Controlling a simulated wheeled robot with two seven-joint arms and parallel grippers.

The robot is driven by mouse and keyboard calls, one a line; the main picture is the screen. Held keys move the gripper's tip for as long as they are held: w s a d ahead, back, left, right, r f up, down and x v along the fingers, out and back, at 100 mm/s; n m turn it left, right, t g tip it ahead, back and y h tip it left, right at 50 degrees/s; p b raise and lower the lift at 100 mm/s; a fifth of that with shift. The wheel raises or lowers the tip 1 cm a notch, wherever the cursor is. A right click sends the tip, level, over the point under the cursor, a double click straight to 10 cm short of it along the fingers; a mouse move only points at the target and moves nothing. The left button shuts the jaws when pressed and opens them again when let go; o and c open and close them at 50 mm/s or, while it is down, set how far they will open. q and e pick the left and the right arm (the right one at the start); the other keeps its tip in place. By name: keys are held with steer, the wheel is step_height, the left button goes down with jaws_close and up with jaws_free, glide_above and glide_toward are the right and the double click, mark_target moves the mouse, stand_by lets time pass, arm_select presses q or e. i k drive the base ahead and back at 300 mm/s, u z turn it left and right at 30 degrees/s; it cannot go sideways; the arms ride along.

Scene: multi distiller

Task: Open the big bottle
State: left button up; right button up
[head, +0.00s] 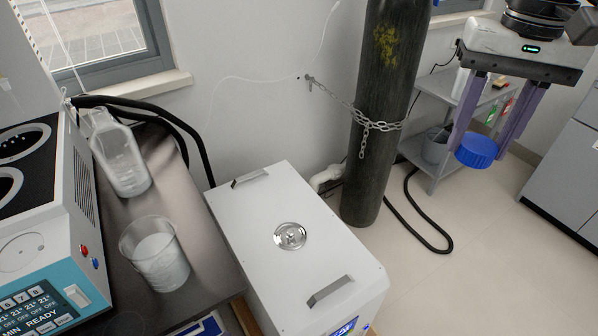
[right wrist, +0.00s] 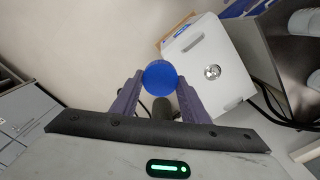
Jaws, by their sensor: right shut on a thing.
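The big bottle (head: 121,160) is clear with an uncapped neck and stands upright on the dark bench at the left of the head view. A blue cap (head: 477,152) is held between the fingertips of my right gripper (head: 480,146), well to the right of the bottle and above the floor. The cap also shows in the right wrist view (right wrist: 160,77), with both fingers of my right gripper (right wrist: 159,80) against its sides. My left gripper is not in view.
A beaker (head: 158,258) with white content stands on the bench near the bottle. A multi distiller (head: 50,215) is at the far left. A white box unit (head: 250,230) with handles is beside the bench. A chained dark gas cylinder (head: 375,110) and a grey shelf (head: 440,100) stand behind.

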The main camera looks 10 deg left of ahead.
mark_target(114, 147)
steer(key=u, duration=0.5)
steer(key=k, duration=0.35)
steer(key=u, duration=1.3)
steer(key=i, duration=0.5)
